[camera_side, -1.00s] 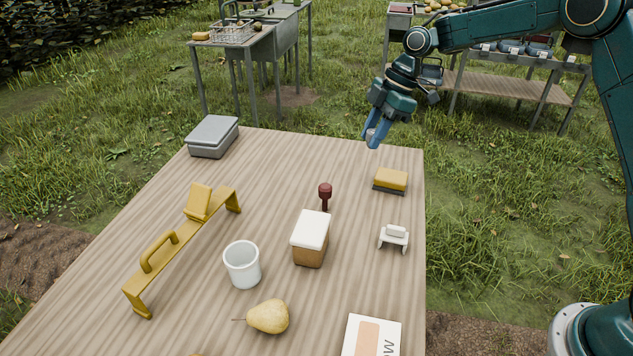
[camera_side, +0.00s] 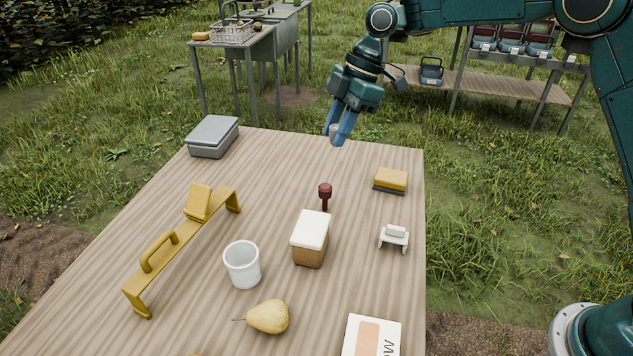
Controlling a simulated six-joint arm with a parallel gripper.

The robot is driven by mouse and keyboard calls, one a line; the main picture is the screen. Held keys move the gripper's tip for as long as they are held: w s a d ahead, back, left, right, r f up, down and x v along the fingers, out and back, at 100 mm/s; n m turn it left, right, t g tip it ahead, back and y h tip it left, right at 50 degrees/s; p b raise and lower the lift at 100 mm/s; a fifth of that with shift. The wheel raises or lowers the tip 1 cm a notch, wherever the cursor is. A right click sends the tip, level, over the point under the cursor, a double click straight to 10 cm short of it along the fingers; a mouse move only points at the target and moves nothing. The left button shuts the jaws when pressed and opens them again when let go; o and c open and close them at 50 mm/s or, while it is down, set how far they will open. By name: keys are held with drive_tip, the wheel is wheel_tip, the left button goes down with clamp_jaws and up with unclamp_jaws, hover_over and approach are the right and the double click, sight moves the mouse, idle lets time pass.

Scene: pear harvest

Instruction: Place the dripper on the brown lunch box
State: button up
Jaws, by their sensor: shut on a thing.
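My gripper (camera_side: 338,138) points down above the far edge of the table, with its blue fingers shut on a small grey thing (camera_side: 335,129). The fingers cover much of it, and I cannot tell for sure that it is the dripper. The brown lunch box (camera_side: 309,254), with a white lid, stands upright near the middle of the table. It is nearer the camera than my gripper and a little to the left. Nothing lies on its lid.
A dark red knobbed tool (camera_side: 325,192) stands just behind the lunch box. A white cup (camera_side: 242,266), a pear (camera_side: 268,317), a yellow stand (camera_side: 180,250), a grey box (camera_side: 212,136), a yellow block (camera_side: 391,179) and a small white legged item (camera_side: 394,236) surround it.

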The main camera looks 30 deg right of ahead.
wheel_tip(320, 180, up, 4)
drive_tip(key=n, duration=0.1)
hover_over(305, 229)
drive_tip(key=d, duration=0.2)
drive_tip(key=shift+a+f, duration=0.1)
drive_tip(key=shift+a, duration=0.15)
drive_tip(key=shift+f, duration=0.1)
wheel_tip(305, 229, down, 20)
drive_tip(key=shift+r, duration=0.1)
idle(0.3)
drive_tip(key=o, duration=0.9)
drive_tip(key=shift+o, duration=0.2)
